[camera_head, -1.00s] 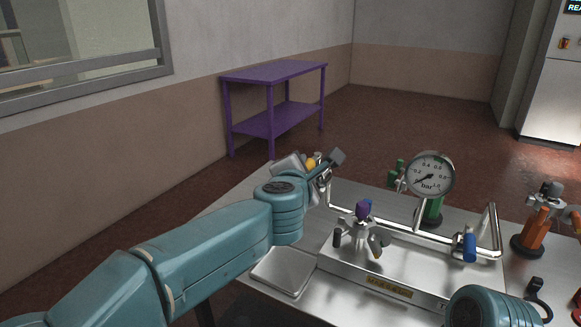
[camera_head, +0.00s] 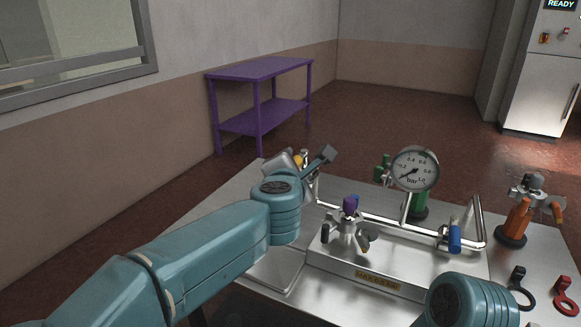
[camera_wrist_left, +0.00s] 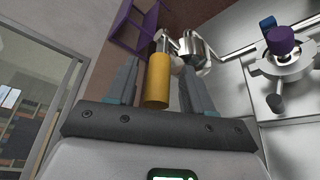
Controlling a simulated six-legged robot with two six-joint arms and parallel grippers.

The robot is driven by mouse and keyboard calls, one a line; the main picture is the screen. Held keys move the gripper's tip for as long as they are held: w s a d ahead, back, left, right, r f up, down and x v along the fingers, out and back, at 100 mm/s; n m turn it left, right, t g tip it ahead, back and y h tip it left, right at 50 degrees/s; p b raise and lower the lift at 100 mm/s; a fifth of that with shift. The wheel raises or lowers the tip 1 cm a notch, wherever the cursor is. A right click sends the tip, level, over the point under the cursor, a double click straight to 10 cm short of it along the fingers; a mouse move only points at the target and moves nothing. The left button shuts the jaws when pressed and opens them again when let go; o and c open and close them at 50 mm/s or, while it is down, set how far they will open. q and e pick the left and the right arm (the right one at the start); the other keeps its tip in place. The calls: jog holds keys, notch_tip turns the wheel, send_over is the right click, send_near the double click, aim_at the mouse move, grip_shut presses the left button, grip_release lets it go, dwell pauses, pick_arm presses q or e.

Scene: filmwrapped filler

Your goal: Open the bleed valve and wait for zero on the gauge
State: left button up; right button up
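The round pressure gauge (camera_head: 415,169), marked bar, stands upright on the bench's pipework; its needle points to the lower left, near the scale's low end. A yellow cylindrical handle (camera_wrist_left: 157,80) shows in the left wrist view, with metal fittings behind it; it is partly hidden in the head view (camera_head: 298,160). My left gripper (camera_wrist_left: 158,90) is open, one finger on each side of the yellow handle, with gaps visible. A purple-topped valve (camera_head: 349,206) and a blue handle (camera_head: 455,238) sit on the same pipework. Which valve is the bleed valve is not readable. My right gripper is out of view.
The metal bench (camera_head: 190,235) carries a green valve (camera_head: 383,167), an orange-handled fitting (camera_head: 518,215), and black (camera_head: 521,290) and red (camera_head: 566,295) tags. A purple table (camera_head: 260,68) stands behind. A cabinet (camera_head: 540,90) at the right shows READY.

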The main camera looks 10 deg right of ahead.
pick_arm(q)
jog(key=shift+a, duration=0.1)
jog(key=v, duration=1.6)
jog(key=shift+s, duration=0.1)
